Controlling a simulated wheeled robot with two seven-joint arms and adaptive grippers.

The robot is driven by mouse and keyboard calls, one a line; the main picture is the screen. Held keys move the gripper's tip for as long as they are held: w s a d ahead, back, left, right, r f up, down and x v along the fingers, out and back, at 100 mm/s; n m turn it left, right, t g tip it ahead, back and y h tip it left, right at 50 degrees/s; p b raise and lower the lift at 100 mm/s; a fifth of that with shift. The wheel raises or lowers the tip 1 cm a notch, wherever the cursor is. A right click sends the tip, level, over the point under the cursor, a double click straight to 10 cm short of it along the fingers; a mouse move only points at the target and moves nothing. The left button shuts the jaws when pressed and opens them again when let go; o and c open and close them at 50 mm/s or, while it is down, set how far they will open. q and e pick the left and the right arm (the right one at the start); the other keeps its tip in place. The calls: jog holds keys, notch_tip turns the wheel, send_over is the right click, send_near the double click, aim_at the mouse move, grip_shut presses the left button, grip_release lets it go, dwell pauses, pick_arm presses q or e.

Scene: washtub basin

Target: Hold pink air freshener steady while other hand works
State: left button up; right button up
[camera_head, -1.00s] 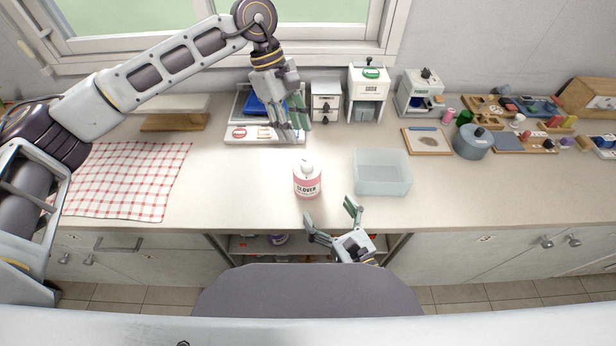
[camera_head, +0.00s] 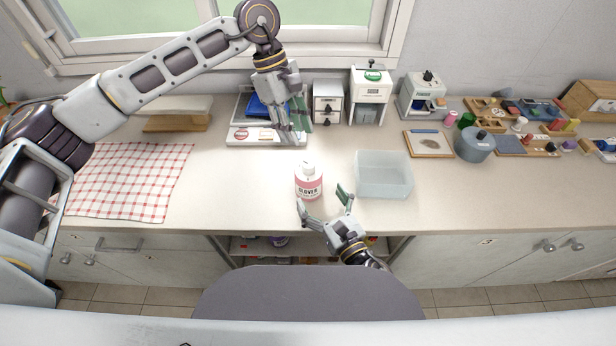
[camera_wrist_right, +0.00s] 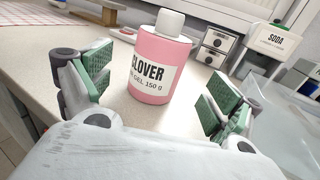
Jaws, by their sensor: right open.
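The pink air freshener (camera_head: 308,186) is a pink bottle with a white cap and a white label reading "CLOVER". It stands upright on the counter near the front edge. In the right wrist view the bottle (camera_wrist_right: 160,68) shows between the fingers, a little beyond them. My right gripper (camera_head: 325,203) is open and empty, just in front of the bottle at the counter's edge; its green-padded fingers (camera_wrist_right: 158,98) are spread wide. My left gripper (camera_head: 297,128) hangs above the back of the counter, behind the bottle and apart from it. Its fingers point down, and their gap is unclear.
A clear bin (camera_head: 384,176) stands just right of the bottle. A checked cloth (camera_head: 130,180) lies at the left. A white tray with a blue item (camera_head: 258,106), a drawer unit (camera_head: 327,103) and a soda dispenser (camera_head: 371,90) stand at the back. The counter left of the bottle is clear.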

aim_at(308, 178)
jog(key=shift+x, duration=3.85)
jog(key=c, duration=1.3)
